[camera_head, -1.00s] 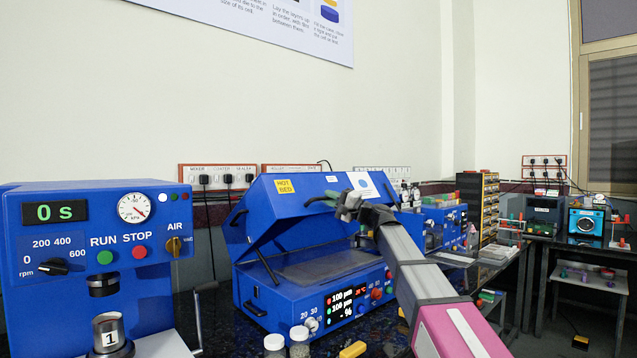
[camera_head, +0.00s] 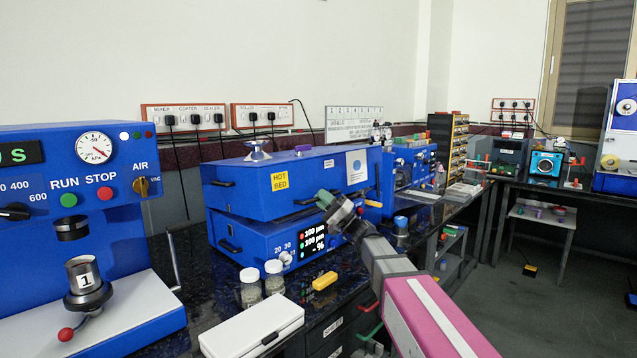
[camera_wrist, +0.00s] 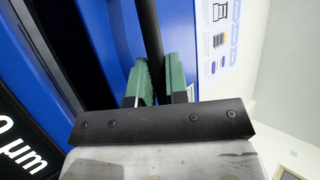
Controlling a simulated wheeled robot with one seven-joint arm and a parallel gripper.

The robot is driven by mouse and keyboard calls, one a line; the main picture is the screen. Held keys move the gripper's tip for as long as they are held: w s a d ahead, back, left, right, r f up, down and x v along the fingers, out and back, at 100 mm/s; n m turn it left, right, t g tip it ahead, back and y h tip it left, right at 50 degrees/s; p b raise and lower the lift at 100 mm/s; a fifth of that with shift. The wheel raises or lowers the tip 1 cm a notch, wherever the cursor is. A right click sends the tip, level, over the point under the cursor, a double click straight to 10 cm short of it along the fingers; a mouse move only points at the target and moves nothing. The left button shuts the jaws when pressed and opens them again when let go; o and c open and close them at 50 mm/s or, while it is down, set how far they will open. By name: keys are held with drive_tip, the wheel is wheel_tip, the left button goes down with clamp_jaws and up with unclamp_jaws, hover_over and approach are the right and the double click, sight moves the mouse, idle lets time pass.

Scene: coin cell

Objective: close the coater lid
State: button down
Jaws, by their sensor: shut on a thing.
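The blue coater (camera_head: 262,240) stands on the dark bench. Its lid (camera_head: 235,190), marked with a yellow HOT BED label, lies low over the base, with a dark gap showing between them at the front. My gripper (camera_head: 327,199) is at the lid's front edge. In the wrist view, its green fingers (camera_wrist: 160,82) are shut on the dark bar of the lid handle (camera_wrist: 149,35). The inside of the coater is hidden. My gripper and forearm cover part of the front panel's right side.
Two capped jars (camera_head: 273,278), a yellow block (camera_head: 325,280) and a white case (camera_head: 252,328) lie in front of the coater. A blue machine with a gauge (camera_head: 95,148) stands at left. Another blue device (camera_head: 408,165) is behind at right.

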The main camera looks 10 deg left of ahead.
drive_tip(key=shift+s+d+f, duration=0.1)
drive_tip(key=shift+f, duration=1.2)
drive_tip(key=shift+s+d+f, duration=0.1)
drive_tip(key=shift+f, duration=1.2)
drive_tip(key=shift+f, duration=0.1)
drive_tip(key=c, duration=1.4)
unclamp_jaws()
drive_tip(key=shift+w, duration=0.1)
drive_tip(key=v, duration=0.7)
drive_tip(key=shift+d, duration=0.25)
